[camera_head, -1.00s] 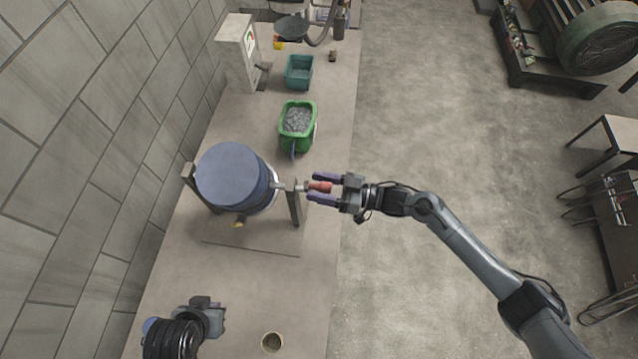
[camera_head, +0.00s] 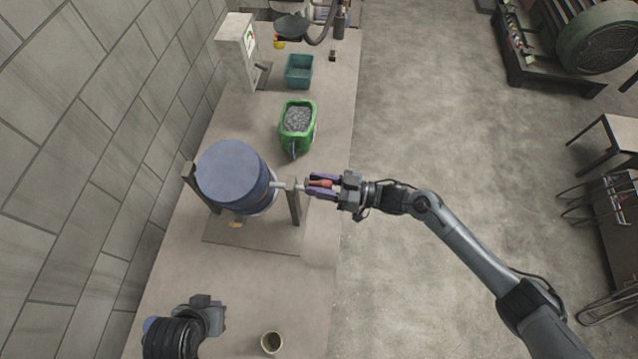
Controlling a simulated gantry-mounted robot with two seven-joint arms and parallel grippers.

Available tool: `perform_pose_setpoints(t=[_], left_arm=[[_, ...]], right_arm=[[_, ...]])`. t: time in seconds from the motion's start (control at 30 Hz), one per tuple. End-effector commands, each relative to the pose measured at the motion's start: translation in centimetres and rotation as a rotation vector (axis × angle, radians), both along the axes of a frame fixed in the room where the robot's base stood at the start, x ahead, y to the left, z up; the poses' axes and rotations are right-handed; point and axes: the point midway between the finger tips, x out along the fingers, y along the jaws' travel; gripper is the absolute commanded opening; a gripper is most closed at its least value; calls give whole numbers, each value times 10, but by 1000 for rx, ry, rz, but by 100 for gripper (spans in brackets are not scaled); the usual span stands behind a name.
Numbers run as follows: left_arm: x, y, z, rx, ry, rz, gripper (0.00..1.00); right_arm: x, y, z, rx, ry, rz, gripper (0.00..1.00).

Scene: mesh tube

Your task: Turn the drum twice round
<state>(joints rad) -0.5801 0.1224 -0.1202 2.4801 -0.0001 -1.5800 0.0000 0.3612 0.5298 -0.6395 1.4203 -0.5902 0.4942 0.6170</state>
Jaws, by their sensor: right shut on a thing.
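The blue drum (camera_head: 228,172) rests in a stand with two grey posts on a flat base plate (camera_head: 250,238) on the bench. A yellow part (camera_head: 236,224) shows low on the drum's near side. A crank with a red handle (camera_head: 320,183) sticks out to the right, past the right post (camera_head: 293,204). My right gripper (camera_head: 318,184) comes in from the right and is shut on the red handle, with one purple finger on either side.
A green tub of grey gravel (camera_head: 298,119) stands behind the drum, with a teal bin (camera_head: 299,70) and a grey box with a dial (camera_head: 237,50) further back. A small cup (camera_head: 271,341) stands at the front. The wall runs close along the left; open floor lies right.

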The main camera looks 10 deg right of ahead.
Motion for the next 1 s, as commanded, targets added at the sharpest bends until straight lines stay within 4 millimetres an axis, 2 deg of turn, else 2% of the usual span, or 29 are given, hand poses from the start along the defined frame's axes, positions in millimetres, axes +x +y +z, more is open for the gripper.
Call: perform_pose_setpoints(t=[0.27,1.0], left_arm=[[0,1,2,5,0,-3,0],[0,-2,8,-9,0,7,0]], right_arm=[[1,1,-2,19,72,7,0],[32,-8,-3,165,534,11,0]])
